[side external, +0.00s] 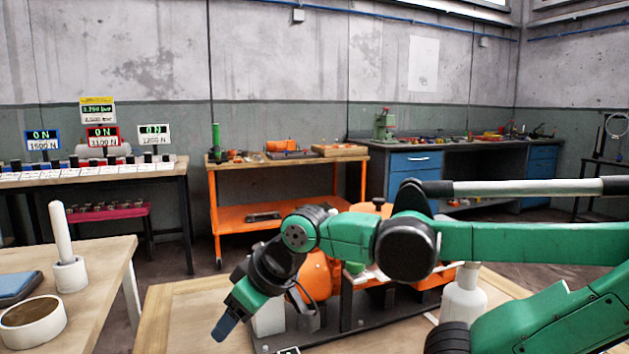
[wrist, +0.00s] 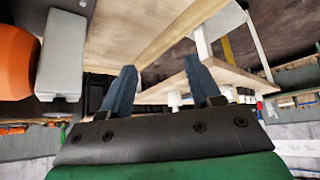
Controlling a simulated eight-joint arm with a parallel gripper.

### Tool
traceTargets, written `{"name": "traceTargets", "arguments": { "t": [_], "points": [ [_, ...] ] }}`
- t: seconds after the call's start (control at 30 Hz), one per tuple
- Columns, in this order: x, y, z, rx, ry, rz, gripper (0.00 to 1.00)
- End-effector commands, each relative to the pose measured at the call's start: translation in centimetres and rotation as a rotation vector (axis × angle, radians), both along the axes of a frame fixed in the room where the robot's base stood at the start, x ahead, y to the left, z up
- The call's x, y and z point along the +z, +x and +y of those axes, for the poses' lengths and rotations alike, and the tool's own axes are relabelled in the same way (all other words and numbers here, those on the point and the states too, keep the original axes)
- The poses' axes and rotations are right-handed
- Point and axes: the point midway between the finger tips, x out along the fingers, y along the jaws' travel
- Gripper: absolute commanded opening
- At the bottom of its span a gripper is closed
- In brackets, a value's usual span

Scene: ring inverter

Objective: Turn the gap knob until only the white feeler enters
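My gripper (side external: 226,325) is at the lower left end of my green arm, above the front wooden table. In the wrist view its two dark blue fingers (wrist: 160,68) stand apart with nothing between them. An orange rounded machine (side external: 316,275) on a dark base plate (side external: 342,332) is partly hidden behind my arm. A pale block (side external: 268,319) is beside it; an orange body (wrist: 14,62) and a pale grey block (wrist: 62,52) show at the left of the wrist view. I cannot make out the gap knob or identify the white feeler.
A left table (side external: 105,275) holds a white rod in a round base (side external: 68,272), a white ring-shaped dish (side external: 32,322) and a blue-grey pad (side external: 15,287). A white bottle-like thing (side external: 463,300) stands behind my arm. An orange cart (side external: 290,206) is farther back.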

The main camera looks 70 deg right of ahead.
Motion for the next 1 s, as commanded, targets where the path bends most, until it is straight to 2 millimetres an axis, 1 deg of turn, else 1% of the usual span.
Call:
{"name": "traceTargets", "arguments": {
  "t": [0.1, 0.17, 0.2, 0.4, 0.5, 0.53, 0.67, 0.77, 0.87, 0.9, 0.97, 1.0],
  "points": [
    [3.9, -0.1, 0.0, 0.000, 0.000, 0.000, 0.56],
    [5.9, 0.0, 0.0, 0.000, 0.000, 0.000, 0.56],
    [7.2, -0.1, 0.0, 0.000, 0.000, 0.000, 0.56],
    [12.9, 0.0, 0.0, 0.000, 0.000, 0.000, 0.56],
    [15.4, 0.0, 0.0, 0.000, 0.000, 0.000, 0.56],
    [15.7, 0.3, -0.7, -0.025, -0.001, 0.006, 0.56],
    [16.0, 1.6, -4.6, -0.156, 0.001, 0.042, 0.56],
    [16.3, 2.2, -8.0, -0.257, 0.005, 0.071, 0.56],
    [16.4, 2.4, -11.8, -0.363, 0.014, 0.102, 0.56],
    [16.4, 2.4, -13.3, -0.406, 0.019, 0.114, 0.56],
    [16.4, 2.2, -15.8, -0.470, 0.026, 0.132, 0.56],
    [16.3, 2.0, -17.4, -0.511, 0.032, 0.143, 0.56]
  ]
}}
